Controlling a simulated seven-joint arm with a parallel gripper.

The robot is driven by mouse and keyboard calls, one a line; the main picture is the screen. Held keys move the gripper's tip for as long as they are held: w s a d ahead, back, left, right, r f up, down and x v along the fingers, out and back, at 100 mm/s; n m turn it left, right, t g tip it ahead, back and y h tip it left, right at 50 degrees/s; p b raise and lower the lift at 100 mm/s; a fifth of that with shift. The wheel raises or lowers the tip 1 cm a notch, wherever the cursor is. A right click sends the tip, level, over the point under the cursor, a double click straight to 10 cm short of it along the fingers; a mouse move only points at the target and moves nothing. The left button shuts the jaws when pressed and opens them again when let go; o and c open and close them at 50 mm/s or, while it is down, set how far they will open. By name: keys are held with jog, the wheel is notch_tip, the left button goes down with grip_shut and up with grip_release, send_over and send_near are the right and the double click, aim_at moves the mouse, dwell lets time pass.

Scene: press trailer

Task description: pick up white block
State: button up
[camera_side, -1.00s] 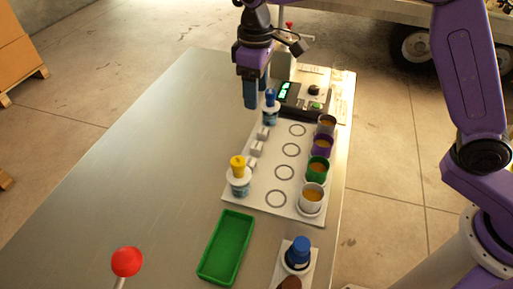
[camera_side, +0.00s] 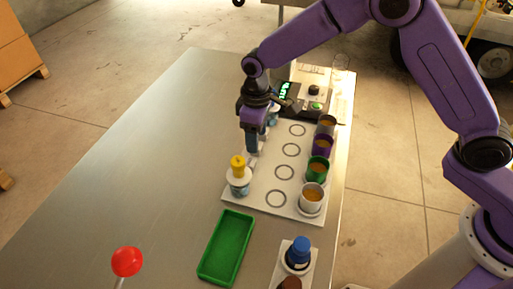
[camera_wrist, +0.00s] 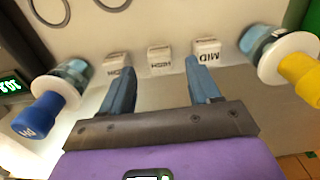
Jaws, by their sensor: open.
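Three small white blocks stand in a row on a white board. In the wrist view the left block (camera_wrist: 115,64) is partly behind a finger, the middle block (camera_wrist: 159,61) carries a word that looks like HIGH, and the right block (camera_wrist: 207,50) reads MID. My gripper (camera_wrist: 155,74) is open, its fingers spread either side of the middle block, with nothing held. In the side view my gripper (camera_side: 254,150) points down over the row. One white block (camera_side: 252,163) shows just below it there; the others are hidden.
A yellow-topped vial (camera_side: 238,176) and a blue-topped vial (camera_wrist: 45,108) flank the row. Several cups, including a green cup (camera_side: 318,170), line the board's right edge. A green tray (camera_side: 226,247) lies in front. The table's left side is clear.

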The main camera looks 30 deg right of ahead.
jog(key=shift+f, duration=1.7)
jog(key=shift+s, duration=0.1)
jog(key=c, duration=1.1)
jog(key=shift+r, duration=0.1)
